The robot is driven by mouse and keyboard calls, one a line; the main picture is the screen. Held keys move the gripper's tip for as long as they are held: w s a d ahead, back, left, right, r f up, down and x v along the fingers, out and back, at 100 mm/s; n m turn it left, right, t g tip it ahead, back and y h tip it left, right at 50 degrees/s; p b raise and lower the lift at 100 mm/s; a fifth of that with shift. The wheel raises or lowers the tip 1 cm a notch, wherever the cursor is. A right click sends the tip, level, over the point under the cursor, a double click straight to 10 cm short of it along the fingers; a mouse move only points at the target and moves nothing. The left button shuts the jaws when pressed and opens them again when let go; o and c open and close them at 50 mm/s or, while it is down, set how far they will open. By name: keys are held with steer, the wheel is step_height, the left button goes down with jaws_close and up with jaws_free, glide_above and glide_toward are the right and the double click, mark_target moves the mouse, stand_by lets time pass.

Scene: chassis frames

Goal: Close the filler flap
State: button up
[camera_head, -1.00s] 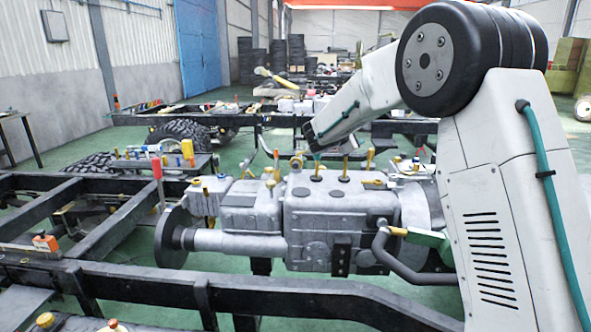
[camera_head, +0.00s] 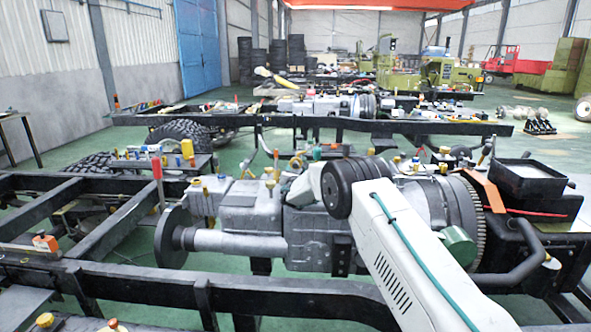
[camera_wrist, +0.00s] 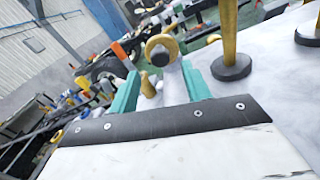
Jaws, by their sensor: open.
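In the wrist view my gripper (camera_wrist: 158,72) shows two teal fingers standing apart, with nothing clamped between them. A round yellow-rimmed cap with a dark middle (camera_wrist: 160,48), on a pale neck, appears beyond and between the fingers. It looks like the filler flap, but I cannot tell how far it stands open or whether a finger touches it. The grey engine and gearbox block (camera_head: 250,215) lies in the head view, with small yellow-topped fittings on it. My arm covers part of the block, and my fingers are hidden there.
Yellow posts on dark bases (camera_wrist: 231,65) rise right of the fingers. A red-handled post (camera_head: 157,170) stands left of the block. A black chassis rail (camera_head: 150,285) crosses the front. A green cylinder (camera_head: 458,245) and a black tray (camera_head: 525,180) are at the right.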

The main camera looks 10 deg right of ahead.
mark_target(296, 166)
steer(key=shift+x, duration=2.35)
jaws_close()
